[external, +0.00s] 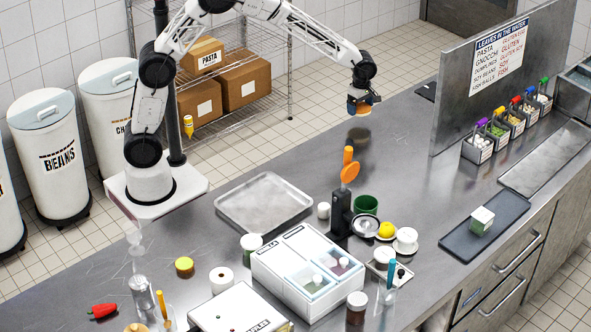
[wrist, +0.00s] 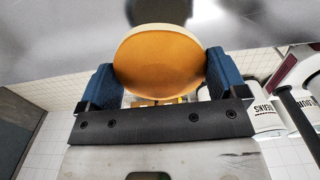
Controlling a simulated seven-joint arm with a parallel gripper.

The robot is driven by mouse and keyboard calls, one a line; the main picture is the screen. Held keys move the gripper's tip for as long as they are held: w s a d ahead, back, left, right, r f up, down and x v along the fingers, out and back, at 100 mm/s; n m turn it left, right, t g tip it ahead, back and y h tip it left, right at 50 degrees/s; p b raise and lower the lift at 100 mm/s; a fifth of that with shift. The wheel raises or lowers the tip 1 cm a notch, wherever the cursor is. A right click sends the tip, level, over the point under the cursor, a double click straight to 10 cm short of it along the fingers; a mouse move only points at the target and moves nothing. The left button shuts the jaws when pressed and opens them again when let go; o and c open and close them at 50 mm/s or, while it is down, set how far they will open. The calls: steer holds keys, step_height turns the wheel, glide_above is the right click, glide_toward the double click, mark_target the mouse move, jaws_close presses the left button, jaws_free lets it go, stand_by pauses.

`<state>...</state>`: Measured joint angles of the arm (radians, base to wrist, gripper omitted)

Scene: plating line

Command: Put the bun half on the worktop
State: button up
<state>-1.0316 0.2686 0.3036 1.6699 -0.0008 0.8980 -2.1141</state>
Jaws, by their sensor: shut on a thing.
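The bun half (wrist: 160,62) is a round, golden-tan disc held between the blue fingers of my gripper in the wrist view. In the external view the bun half (external: 361,112) shows as a small tan shape just under my gripper (external: 364,101). My gripper is shut on it and holds it in the air above the far part of the worktop (external: 400,135). A dark shadow lies on the steel below. The bun's far side is hidden in the wrist view.
An empty metal tray (external: 264,203) lies left of centre. A black stand with an orange-topped tool (external: 349,172) stands in the middle, near a green cup (external: 366,204). A steel partition with a sign (external: 497,55) rises at the right. The worktop under my gripper is mostly clear.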

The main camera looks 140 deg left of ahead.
steer(key=shift+w+a, duration=0.1)
glide_above(398, 119)
steer(key=shift+w+f, duration=0.15)
steer(key=shift+f, duration=0.6)
stand_by(0.4)
steer(key=shift+f, duration=0.1)
steer(key=shift+f, duration=1.65)
steer(key=shift+f, duration=0.15)
steer(key=o, duration=0.6)
step_height(398, 119, up, 12)
